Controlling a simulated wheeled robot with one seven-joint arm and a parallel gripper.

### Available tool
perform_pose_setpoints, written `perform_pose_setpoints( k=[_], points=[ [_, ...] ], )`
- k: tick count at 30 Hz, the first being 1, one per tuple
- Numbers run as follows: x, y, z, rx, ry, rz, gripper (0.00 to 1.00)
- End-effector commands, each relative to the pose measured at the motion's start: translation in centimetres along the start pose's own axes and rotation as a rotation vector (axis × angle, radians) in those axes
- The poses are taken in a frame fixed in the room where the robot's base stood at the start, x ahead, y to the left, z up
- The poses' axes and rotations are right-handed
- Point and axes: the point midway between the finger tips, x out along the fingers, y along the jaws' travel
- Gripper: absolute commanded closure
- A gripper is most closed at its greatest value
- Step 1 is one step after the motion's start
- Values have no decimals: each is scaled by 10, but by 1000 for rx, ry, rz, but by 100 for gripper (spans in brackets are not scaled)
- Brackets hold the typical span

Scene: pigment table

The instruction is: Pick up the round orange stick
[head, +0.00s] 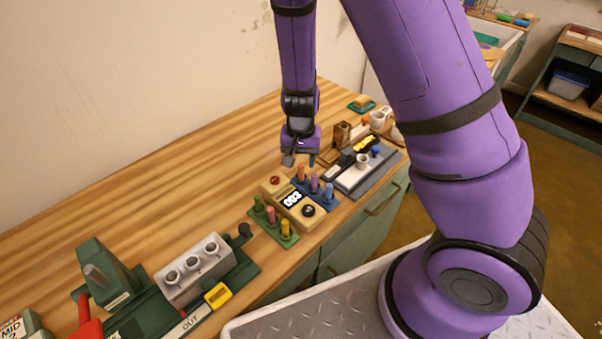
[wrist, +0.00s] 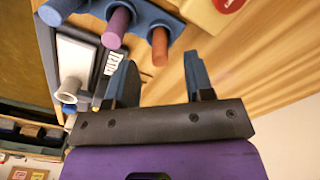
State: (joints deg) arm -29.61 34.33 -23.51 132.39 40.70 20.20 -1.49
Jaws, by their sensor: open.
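The round orange stick (head: 301,173) stands upright in a blue holder (head: 326,203), in a row with a purple stick (head: 314,183) and a blue stick (head: 328,192). The orange stick is the rearmost of the three. In the wrist view the orange stick (wrist: 160,48) shows beyond the gap between my fingertips, apart from them. My gripper (head: 299,161) points down above the table, just behind the orange stick in the head view. In the wrist view my gripper (wrist: 161,62) is open with nothing between its fingers.
A beige box with a display (head: 292,203) stands left of the blue holder. A green holder (head: 273,228) with red, green and yellow sticks is beside it. A grey tray (head: 361,181) with a white cup is at the right. Bare wooden tabletop (head: 190,170) lies to the left.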

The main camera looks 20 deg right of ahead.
Motion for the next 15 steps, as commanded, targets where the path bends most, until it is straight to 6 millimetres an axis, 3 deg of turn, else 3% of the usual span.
perform_pose_setpoints(
  k=[6, 15],
  points=[
    [26, 1, -2, 1, -1, 1, 52],
    [31, 0, -2, 0, 1, 0, 52]
  ],
)
